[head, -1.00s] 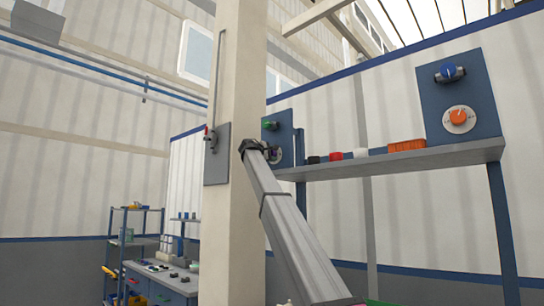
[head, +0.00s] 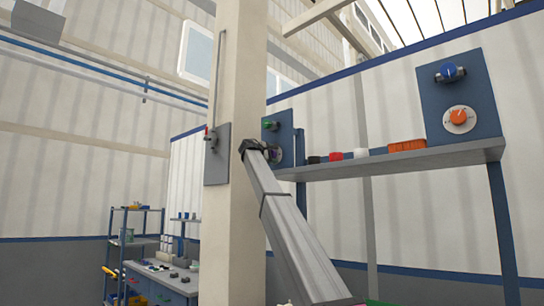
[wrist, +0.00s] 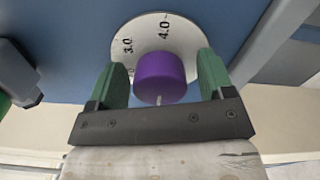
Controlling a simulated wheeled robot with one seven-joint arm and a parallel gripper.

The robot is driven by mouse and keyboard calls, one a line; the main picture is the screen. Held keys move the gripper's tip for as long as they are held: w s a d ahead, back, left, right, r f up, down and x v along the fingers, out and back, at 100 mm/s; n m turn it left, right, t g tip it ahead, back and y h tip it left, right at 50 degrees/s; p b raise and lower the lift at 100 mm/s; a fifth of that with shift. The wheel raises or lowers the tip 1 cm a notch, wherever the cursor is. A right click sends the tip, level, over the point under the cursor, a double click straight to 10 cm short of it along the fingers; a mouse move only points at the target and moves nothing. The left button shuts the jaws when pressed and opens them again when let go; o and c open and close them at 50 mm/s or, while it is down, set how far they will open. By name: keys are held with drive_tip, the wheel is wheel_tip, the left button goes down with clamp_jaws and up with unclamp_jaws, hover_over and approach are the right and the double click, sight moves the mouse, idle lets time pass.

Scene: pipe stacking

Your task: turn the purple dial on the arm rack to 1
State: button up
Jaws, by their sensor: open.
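The purple dial (wrist: 160,78) is a round knob on a white scale plate (wrist: 150,30) fixed to a blue panel. The marks 3.0 and 4.0 show above the knob; lower marks are mostly hidden. A small pale pointer (wrist: 158,100) sticks out from the knob's lower side, towards my gripper's crossbar. My gripper (wrist: 162,66) is open, with one green finger on each side of the knob. Gaps show between the fingers and the knob. In the head view my gripper (head: 258,149) is up at the blue panel (head: 284,130) and covers much of the dial.
A beige pillar (head: 233,80) with a grey lever panel (head: 217,155) stands just left of the gripper. To the right, a shelf (head: 400,160) carries red, white and orange items. Another blue panel (head: 480,90) holds an orange dial (head: 459,118) and a blue knob (head: 449,72).

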drive_tip(key=shift+s+a, duration=0.1)
drive_tip(key=v, duration=1)
drive_tip(key=shift+s, duration=0.2)
drive_tip(key=shift+a, duration=0.2)
